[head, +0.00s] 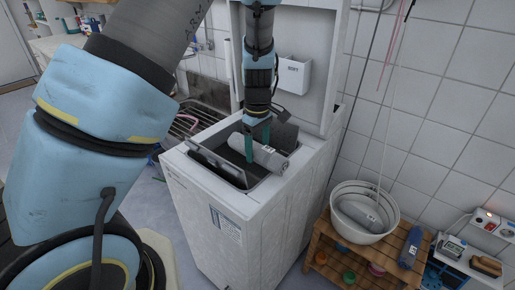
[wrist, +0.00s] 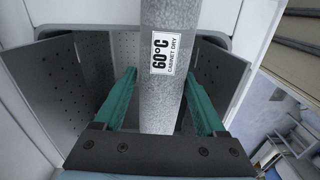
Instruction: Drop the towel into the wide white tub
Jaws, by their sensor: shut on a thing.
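A grey rolled towel (head: 262,153) is held crosswise in my gripper (head: 257,143), over the open top of a white top-loading washer (head: 235,215). In the wrist view the towel (wrist: 162,95) runs between the two green fingers of my gripper (wrist: 160,75) and carries a "60°C cabinet dry" label. My gripper is shut on it. The wide white tub (head: 362,189) stands right of the washer, apart from my gripper. Another grey roll (head: 358,214) lies in the tub.
The tub stands on a wooden slatted rack (head: 322,227), with a dark bottle (head: 411,247) beside it. The washer's folded lid flaps (head: 218,165) stand up around its opening. A hose runs down near the tub.

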